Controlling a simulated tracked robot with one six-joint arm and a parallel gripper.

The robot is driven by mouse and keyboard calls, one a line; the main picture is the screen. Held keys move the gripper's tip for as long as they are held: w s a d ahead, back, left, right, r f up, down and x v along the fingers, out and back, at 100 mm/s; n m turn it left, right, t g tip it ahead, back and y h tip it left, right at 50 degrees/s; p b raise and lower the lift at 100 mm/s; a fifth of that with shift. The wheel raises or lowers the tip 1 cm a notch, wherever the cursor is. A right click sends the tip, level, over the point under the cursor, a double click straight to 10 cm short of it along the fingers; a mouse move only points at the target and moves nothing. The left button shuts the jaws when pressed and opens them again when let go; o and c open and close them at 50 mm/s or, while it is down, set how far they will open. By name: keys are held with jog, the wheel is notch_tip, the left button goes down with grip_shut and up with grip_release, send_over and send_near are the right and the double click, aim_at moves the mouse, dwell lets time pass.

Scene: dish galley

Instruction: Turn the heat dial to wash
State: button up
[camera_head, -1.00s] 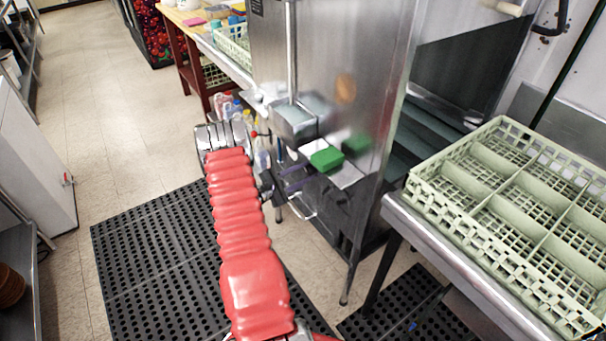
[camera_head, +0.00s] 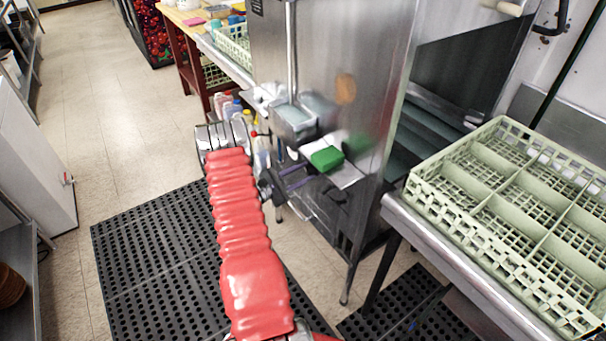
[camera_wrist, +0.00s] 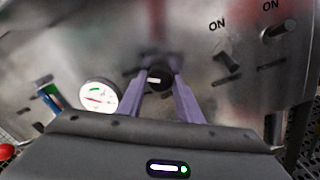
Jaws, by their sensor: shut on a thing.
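In the wrist view, a round black dial (camera_wrist: 160,78) with a short, nearly horizontal white mark sits on the metal panel. My gripper (camera_wrist: 160,82) has its two purple fingers on either side of the dial, shut on it. Any lettering around the dial is blurred or hidden, so I cannot read its setting. In the head view, my gripper (camera_head: 293,183) reaches the front of the steel dish machine (camera_head: 335,60), below a green block (camera_head: 327,159); the dial itself cannot be made out there.
A round gauge (camera_wrist: 99,95) with a red needle is left of the dial. Two switches marked ON, one near (camera_wrist: 228,60) and one farther right (camera_wrist: 279,32), are on the right. A green dish rack (camera_head: 500,225) stands on the counter at right.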

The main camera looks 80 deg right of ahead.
jog(key=o, duration=1)
jog(key=shift+o, duration=0.2)
jog(key=shift+w+a, duration=0.1)
jog(key=v, duration=1.3)
jog(key=shift+w+a, duration=0.2)
jog(key=shift+a, duration=0.05)
jog(key=shift+f, duration=0.1)
